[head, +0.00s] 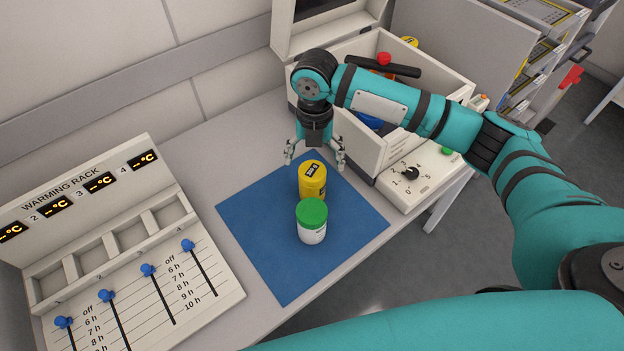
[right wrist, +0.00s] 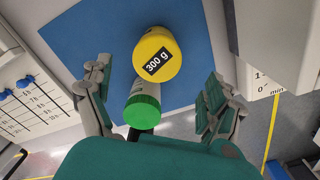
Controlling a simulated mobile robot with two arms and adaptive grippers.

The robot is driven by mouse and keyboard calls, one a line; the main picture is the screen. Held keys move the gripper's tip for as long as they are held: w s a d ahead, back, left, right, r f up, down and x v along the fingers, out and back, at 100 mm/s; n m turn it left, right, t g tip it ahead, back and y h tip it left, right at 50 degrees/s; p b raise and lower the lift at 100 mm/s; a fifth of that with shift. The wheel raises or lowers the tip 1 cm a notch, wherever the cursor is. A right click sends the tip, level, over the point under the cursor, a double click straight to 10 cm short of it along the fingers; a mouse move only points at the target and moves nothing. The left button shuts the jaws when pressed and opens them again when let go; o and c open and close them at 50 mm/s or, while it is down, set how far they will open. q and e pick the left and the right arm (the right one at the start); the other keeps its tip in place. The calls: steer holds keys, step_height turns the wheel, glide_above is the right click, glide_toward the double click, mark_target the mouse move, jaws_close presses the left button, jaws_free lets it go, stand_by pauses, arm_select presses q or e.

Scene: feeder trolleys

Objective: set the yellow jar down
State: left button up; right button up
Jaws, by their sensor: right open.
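The yellow jar (head: 313,187) stands upright on the blue mat (head: 262,250), just behind a white jar with a green lid (head: 311,222). Its lid carries a "300 g" label in the right wrist view (right wrist: 158,58). My right gripper (head: 315,160) points down, open, above and slightly behind the yellow jar. In the right wrist view its fingers (right wrist: 157,85) are spread wide to either side, and neither visibly touches a jar. The green lid (right wrist: 142,108) shows between them. The jars nearly touch or touch; I cannot tell which. My left gripper is not in view.
A warming rack (head: 128,245) with empty slots and blue sliders stands at left. An open white box-like machine (head: 390,165) with a dial panel stands close right of the mat, under my right arm. The mat's left and front parts are clear.

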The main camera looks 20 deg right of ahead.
mark_target(314, 170)
step_height(314, 170, down, 3)
steer(key=shift+w+f, duration=0.1)
steer(key=shift+f+p, duration=0.3)
steer(key=shift+f, duration=0.55)
step_height(314, 170, down, 4)
steer(key=shift+w+a+r+p, duration=0.1)
steer(key=shift+a+r+p, duration=0.05)
steer(key=shift+p, duration=0.25)
steer(key=shift+f, duration=0.5)
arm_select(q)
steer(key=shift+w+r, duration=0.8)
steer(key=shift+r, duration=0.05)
arm_select(e)
steer(key=c, duration=1.5)
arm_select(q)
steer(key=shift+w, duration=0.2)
arm_select(e)
steer(key=shift+r, duration=0.1)
steer(key=shift+c, duration=0.9)
steer(key=shift+r, duration=0.1)
